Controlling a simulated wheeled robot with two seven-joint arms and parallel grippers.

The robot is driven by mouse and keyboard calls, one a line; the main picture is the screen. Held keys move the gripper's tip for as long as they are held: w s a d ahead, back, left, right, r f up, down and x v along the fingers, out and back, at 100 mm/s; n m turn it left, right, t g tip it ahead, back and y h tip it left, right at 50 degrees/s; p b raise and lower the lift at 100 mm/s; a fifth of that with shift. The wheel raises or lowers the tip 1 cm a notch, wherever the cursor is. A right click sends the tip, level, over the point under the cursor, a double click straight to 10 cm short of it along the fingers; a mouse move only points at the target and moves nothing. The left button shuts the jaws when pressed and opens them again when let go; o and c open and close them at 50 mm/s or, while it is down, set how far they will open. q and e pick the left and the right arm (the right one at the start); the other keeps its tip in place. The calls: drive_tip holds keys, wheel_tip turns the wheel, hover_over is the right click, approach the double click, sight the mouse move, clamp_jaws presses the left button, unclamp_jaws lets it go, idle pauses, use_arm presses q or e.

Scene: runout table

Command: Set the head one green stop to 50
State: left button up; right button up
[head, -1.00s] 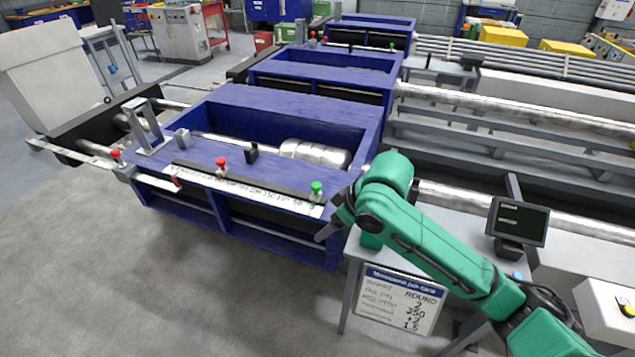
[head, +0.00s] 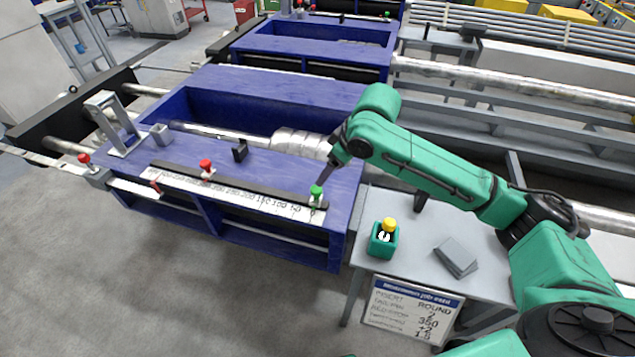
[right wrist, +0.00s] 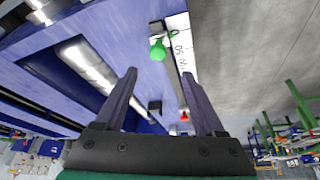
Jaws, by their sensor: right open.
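The green stop (head: 317,191) stands at the right end of the black rail (head: 240,187) on the nearest blue head. A white number scale (head: 250,199) runs along the rail's front, with its low numbers toward the right. The green knob also shows in the right wrist view (right wrist: 158,50), beyond my fingertips, beside the figures of the scale. My right gripper (head: 325,172) is just above and behind the green stop, fingers apart and empty; its two fingers (right wrist: 158,85) also show in the wrist view. Whether it touches the knob is unclear. My left gripper is out of view.
A red stop (head: 206,167) sits further left on the same rail, with a black block (head: 240,151) behind it. A job card (head: 412,309) hangs below.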

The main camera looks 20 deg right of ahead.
hover_over(317, 188)
drive_tip(key=s+d, duration=0.1)
drive_tip(key=s, duration=0.2)
wheel_tip(317, 188, down, 5)
drive_tip(key=x, duration=0.5)
drive_tip(key=shift+w+d+p, duration=0.15)
drive_tip(key=shift+w+p, duration=0.15)
drive_tip(key=shift+w, duration=0.1)
drive_tip(key=shift+s, duration=0.1)
drive_tip(key=shift+c, duration=1.2)
drive_tip(key=shift+f, duration=0.1)
clamp_jaws()
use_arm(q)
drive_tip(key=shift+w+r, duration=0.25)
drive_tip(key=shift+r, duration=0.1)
